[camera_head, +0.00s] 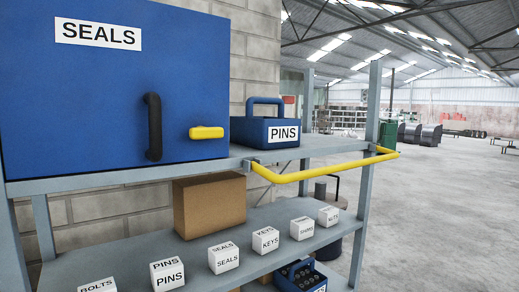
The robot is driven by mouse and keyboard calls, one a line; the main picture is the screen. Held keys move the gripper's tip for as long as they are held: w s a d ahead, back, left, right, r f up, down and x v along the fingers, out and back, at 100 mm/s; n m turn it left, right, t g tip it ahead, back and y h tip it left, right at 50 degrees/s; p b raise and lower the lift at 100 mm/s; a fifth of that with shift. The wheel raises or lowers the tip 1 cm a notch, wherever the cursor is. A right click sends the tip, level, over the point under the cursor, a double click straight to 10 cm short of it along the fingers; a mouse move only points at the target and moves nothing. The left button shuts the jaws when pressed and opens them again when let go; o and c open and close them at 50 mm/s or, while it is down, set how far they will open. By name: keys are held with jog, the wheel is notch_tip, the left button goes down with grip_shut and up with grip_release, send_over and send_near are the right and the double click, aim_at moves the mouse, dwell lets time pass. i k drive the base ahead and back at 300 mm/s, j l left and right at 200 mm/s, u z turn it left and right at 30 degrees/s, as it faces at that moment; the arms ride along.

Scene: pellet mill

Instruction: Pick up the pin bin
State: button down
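The pin bin (262,131) is a small dark blue box with a blue handle on top and a white PINS label on its front. It stands upright on the upper shelf (318,146), just right of the large blue SEALS cabinet. Its left side is close to the cabinet; I cannot tell whether they touch. My gripper is not in view.
The SEALS cabinet (100,105) has a black handle (153,127) and a yellow latch (206,132). A yellow rail (335,168) juts out in front of the shelf. Open floor (450,220) lies right.

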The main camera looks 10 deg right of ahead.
aim_at(261, 132)
jog(key=i+l+z, duration=0.15)
jog(key=i+z, duration=0.25)
jog(key=i, duration=0.35)
jog(key=i+j+z, duration=0.1)
jog(key=i+z, duration=0.3)
jog(key=i, duration=0.35)
